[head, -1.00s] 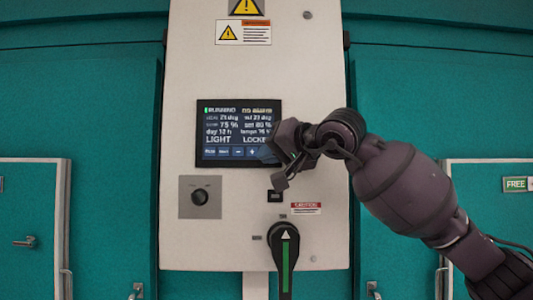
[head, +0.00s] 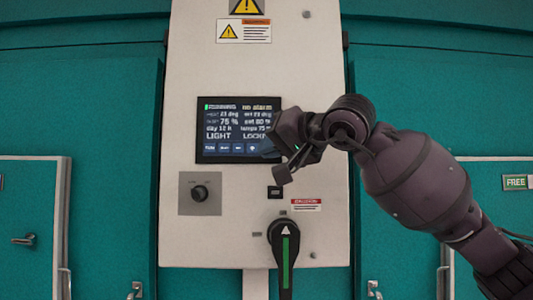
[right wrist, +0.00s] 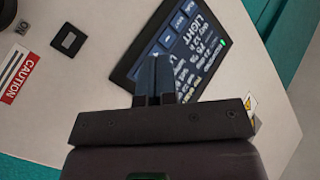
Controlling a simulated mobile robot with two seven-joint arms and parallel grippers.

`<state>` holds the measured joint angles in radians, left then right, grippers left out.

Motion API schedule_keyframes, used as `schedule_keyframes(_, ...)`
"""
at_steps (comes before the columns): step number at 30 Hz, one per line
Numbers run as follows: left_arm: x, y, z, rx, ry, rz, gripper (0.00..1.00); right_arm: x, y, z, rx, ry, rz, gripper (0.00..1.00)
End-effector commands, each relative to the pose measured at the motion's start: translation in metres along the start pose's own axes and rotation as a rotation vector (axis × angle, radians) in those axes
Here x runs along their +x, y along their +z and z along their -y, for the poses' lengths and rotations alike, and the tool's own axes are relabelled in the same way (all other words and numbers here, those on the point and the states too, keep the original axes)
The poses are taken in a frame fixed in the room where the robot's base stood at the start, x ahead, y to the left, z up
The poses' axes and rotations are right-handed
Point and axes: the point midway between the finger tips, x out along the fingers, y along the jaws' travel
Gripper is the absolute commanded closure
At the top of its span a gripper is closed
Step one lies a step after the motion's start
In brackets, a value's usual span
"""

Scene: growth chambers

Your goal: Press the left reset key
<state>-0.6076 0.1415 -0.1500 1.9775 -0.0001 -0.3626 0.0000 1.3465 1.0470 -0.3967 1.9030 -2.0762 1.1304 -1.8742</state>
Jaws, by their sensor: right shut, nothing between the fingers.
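The control panel's screen (head: 238,130) is lit and reads RUNNING and no alarm at the top. A row of small touch keys (head: 231,148) runs along its bottom edge; their labels are too small to read surely. A small black square key (head: 275,192) is below the screen's right end; it also shows in the right wrist view (right wrist: 68,41). My right gripper (head: 283,171) is shut and empty, in front of the screen's lower right corner. In the right wrist view its fingers (right wrist: 155,78) overlap the screen's edge; contact cannot be told. My left gripper is not in view.
A rotary knob (head: 200,192) sits on a grey plate at lower left. A large black handle with a green stripe (head: 284,258) is below the square key, near a CAUTION label (head: 306,204). Teal chamber doors (head: 100,100) flank the panel.

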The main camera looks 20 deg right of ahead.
Motion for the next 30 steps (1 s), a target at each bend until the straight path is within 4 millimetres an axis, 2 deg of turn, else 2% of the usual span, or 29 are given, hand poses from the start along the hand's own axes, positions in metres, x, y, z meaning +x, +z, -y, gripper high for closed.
schedule_keyframes(9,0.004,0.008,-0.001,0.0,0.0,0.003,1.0,-0.015,0.011,0.01,-0.001,0.0,0.0,1.0)
schedule_keyframes(30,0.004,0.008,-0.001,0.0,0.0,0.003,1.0,-0.015,0.011,0.011,0.0,0.0,0.0,1.0)
